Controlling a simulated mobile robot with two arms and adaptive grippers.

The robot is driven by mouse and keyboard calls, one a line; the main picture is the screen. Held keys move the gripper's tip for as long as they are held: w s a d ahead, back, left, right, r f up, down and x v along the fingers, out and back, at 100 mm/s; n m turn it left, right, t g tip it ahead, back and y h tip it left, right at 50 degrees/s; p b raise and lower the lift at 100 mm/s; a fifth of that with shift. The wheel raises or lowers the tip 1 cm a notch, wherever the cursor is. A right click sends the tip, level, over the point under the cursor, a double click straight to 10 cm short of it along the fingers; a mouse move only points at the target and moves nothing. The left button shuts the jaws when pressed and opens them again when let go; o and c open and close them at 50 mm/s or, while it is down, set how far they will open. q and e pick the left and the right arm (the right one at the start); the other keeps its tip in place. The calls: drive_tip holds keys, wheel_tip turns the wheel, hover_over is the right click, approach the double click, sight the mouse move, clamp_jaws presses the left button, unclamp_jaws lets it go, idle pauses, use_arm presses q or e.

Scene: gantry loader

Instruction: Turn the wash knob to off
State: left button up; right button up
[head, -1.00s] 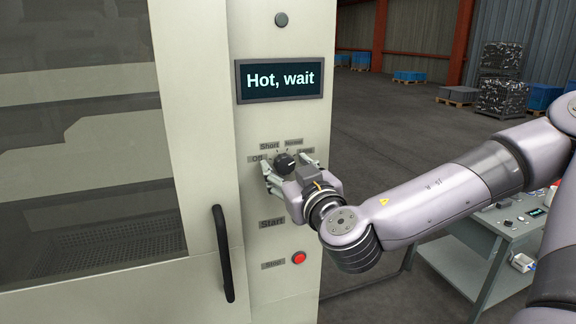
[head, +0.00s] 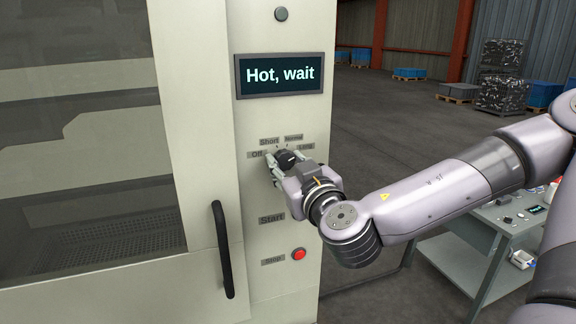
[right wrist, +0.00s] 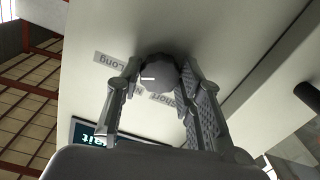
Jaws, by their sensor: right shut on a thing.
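The wash knob (head: 286,158) is a dark round dial on the pale machine panel, under the display. The labels Off, Short, Normal and Long are set around it. Its white mark appears to face the Long side. My right gripper (head: 284,161) is shut on the knob, one finger on each side. In the right wrist view the knob (right wrist: 160,70) sits between the fingertips of my right gripper (right wrist: 161,84); a finger hides the Off label there. My left gripper is not in view.
The display (head: 280,75) reads "Hot, wait". A red Stop button (head: 298,254) is below my gripper, with a Start label (head: 271,218) between. A black door handle (head: 222,250) stands to the left. A grey table (head: 485,245) is at the right.

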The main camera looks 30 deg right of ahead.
drive_tip(key=n+b, duration=0.1)
drive_tip(key=b, duration=0.1)
drive_tip(key=n+b, duration=0.1)
drive_tip(key=b, duration=0.2)
drive_tip(key=n+b, duration=0.2)
drive_tip(key=b, duration=0.1)
drive_tip(key=shift+f, duration=0.25)
drive_tip(key=n+b, duration=0.1)
drive_tip(key=n, duration=0.1)
drive_tip(key=n+b, duration=0.2)
drive_tip(key=shift+r+n, duration=0.2)
drive_tip(key=shift+n, duration=0.2)
drive_tip(key=n+b, duration=0.1)
drive_tip(key=n, duration=0.2)
drive_tip(key=shift+n, duration=0.3)
drive_tip(key=n+b, duration=0.1)
drive_tip(key=n, duration=0.3)
drive_tip(key=shift+n, duration=0.3)
drive_tip(key=n, duration=0.4)
drive_tip(key=shift+b, duration=0.4)
drive_tip(key=n, duration=0.5)
drive_tip(key=shift+n, duration=0.4)
drive_tip(key=shift+f, duration=0.1)
